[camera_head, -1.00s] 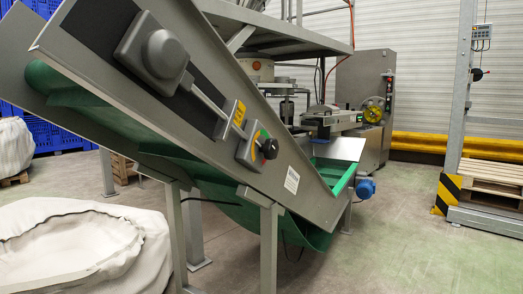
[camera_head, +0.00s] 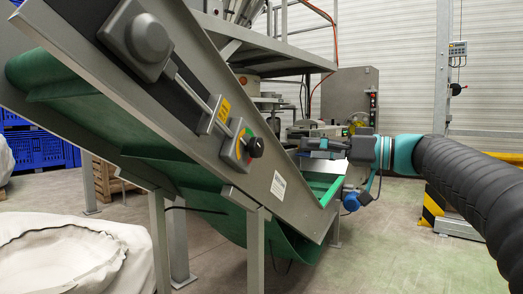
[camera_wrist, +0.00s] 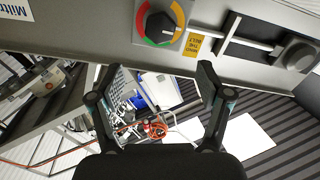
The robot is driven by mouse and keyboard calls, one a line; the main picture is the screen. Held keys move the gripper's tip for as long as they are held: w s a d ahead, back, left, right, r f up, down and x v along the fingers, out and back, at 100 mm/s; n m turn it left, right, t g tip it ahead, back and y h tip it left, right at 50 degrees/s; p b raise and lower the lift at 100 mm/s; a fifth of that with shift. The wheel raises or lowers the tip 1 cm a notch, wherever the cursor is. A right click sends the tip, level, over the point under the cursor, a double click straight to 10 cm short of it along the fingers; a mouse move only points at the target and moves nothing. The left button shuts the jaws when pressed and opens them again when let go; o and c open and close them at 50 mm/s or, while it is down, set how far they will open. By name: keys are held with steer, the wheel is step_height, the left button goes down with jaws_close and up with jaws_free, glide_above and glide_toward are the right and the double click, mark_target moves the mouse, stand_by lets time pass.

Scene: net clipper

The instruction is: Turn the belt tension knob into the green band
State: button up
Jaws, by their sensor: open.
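The belt tension knob (camera_head: 255,147) is black and sits on a grey plate on the side of the slanted conveyor. Around it is a dial with a coloured band (camera_head: 241,142) of green, yellow-orange and red. In the wrist view the knob (camera_wrist: 160,26) is near the top middle, with its ring around it; I cannot tell surely where it points. My gripper (camera_head: 310,147) is to the right of the knob in the head view, apart from it. In the wrist view my gripper (camera_wrist: 155,76) is open and empty, its fingers spread below the dial.
A yellow label (camera_wrist: 193,45) and a grey rod with a rounded housing (camera_wrist: 297,53) are beside the dial. The conveyor frame (camera_head: 130,95) slopes down to the right. A white sack (camera_head: 60,255) stands at the lower left. Open floor lies at front right.

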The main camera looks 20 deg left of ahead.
mark_target(261, 146)
steer(key=a, duration=0.4)
steer(key=w+a+p, duration=0.1)
steer(key=a, duration=0.4)
steer(key=w+a, duration=0.1)
steer(key=a, duration=0.3)
steer(key=shift+w+a, duration=0.1)
steer(key=shift+a, duration=0.15)
steer(key=c, duration=1.2)
